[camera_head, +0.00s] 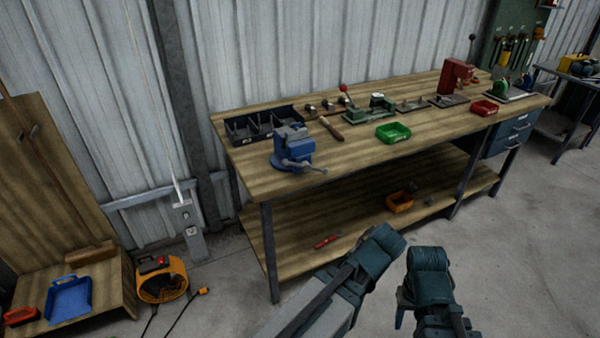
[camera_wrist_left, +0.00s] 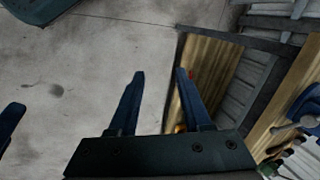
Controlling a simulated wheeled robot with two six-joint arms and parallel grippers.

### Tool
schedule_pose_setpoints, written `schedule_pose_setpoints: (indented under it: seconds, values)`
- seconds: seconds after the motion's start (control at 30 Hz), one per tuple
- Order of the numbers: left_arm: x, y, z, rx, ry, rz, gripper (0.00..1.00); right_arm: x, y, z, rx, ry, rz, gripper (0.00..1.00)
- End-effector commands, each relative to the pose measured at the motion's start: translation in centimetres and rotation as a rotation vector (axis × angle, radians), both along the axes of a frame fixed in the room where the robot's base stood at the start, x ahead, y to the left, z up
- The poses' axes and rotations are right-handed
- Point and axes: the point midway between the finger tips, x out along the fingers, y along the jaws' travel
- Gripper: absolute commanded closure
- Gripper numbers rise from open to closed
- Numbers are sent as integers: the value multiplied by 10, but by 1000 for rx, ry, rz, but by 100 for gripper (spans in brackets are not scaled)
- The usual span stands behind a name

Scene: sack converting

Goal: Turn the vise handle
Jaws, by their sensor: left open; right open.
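The blue vise (camera_head: 289,143) stands at the near left corner of the wooden workbench (camera_head: 360,160). Its handle (camera_head: 302,166) is at the front, by the bench edge. Part of the blue vise also shows at the right edge of the left wrist view (camera_wrist_left: 300,112). My left gripper (camera_wrist_left: 159,72) is open and empty, with floor and lower shelf behind its fingers; it is well apart from the vise. My right gripper (camera_head: 402,308) is low in the head view, over the floor in front of the bench, small and partly hidden by the arm; nothing shows in it.
A black divided bin (camera_head: 262,127), a hammer (camera_head: 331,128), a green tray (camera_head: 393,132) and a red press (camera_head: 457,76) stand on the bench. The floor ahead is clear.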

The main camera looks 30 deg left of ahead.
Motion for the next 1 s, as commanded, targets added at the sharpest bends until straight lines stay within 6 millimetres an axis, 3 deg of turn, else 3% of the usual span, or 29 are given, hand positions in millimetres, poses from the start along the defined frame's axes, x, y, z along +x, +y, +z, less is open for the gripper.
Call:
schedule_pose_setpoints:
  seconds: [0.03, 0.13, 0.3, 0.4, 0.63, 1.0]
  values:
    - [22, 22, -15, 92, -51, -30, 51, 0, 0, -24, 0, 0, 0, 50]
    - [62, 68, -10, 310, -146, -116, 51, 0, 0, -47, 0, 0, 0, 50]
    - [116, 130, 19, 699, -232, -279, 51, 0, 0, -83, 0, 0, 1, 50]
    - [138, 151, 41, 907, -241, -369, 51, 0, 0, -100, 0, 0, 1, 50]
    - [165, 167, 76, 1213, -207, -505, 51, 0, 0, -120, 0, 0, 1, 50]
    - [175, 175, 86, 1277, -193, -532, 51, 0, 0, -121, 0, 0, 1, 50]
